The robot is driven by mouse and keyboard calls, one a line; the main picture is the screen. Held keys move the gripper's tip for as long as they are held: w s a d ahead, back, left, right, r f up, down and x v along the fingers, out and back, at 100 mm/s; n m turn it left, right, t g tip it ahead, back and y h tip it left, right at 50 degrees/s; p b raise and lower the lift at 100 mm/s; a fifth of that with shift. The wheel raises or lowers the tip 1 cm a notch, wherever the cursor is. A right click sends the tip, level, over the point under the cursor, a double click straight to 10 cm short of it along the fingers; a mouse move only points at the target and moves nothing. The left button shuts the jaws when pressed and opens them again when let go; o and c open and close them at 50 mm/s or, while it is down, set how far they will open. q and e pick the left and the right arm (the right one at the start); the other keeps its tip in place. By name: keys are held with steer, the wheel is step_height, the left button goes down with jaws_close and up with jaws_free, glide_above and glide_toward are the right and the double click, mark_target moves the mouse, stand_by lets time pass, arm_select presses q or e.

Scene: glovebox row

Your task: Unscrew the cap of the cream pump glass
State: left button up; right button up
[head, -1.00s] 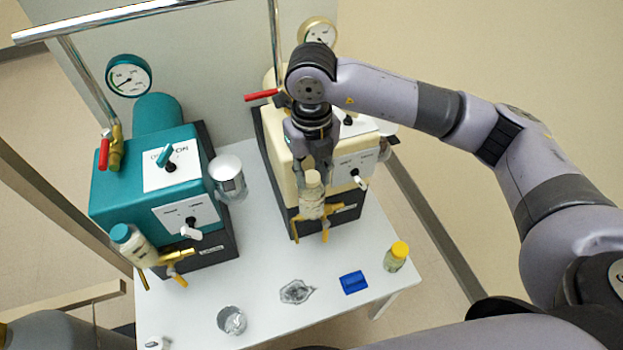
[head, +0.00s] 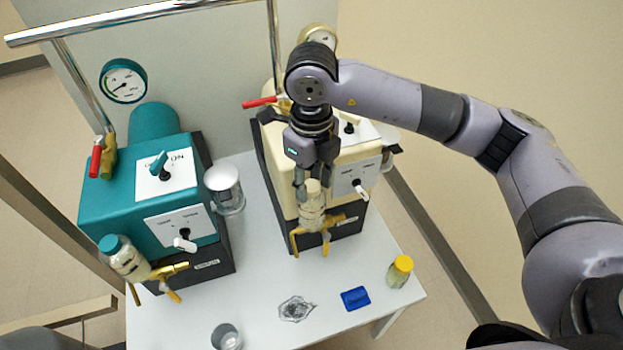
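The cream pump (head: 285,172) stands on the right of the white table. Its glass (head: 311,214), clear with pale contents, is at the pump's front above the brass fittings, with a pale cream cap (head: 312,187) on top. My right gripper (head: 312,178) points down at the cap from above, its fingers on either side of it. I cannot tell whether the fingers press on the cap or stand slightly apart from it. The gripper partly hides the pump's front. My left gripper is not in view.
A teal pump (head: 130,205) with a teal-capped glass (head: 122,257) stands at left.

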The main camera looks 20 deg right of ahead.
steer(key=m, duration=0.3)
steer(key=shift+m, duration=0.3)
steer(key=m, duration=0.4)
steer(key=shift+m, duration=0.3)
steer(key=m+p, duration=0.1)
steer(key=m, duration=0.3)
steer(key=shift+m, duration=0.3)
steer(key=m, duration=0.4)
steer(key=shift+m+p, duration=0.3)
steer(key=shift+p, duration=0.1)
steer(key=shift+c, duration=0.2)
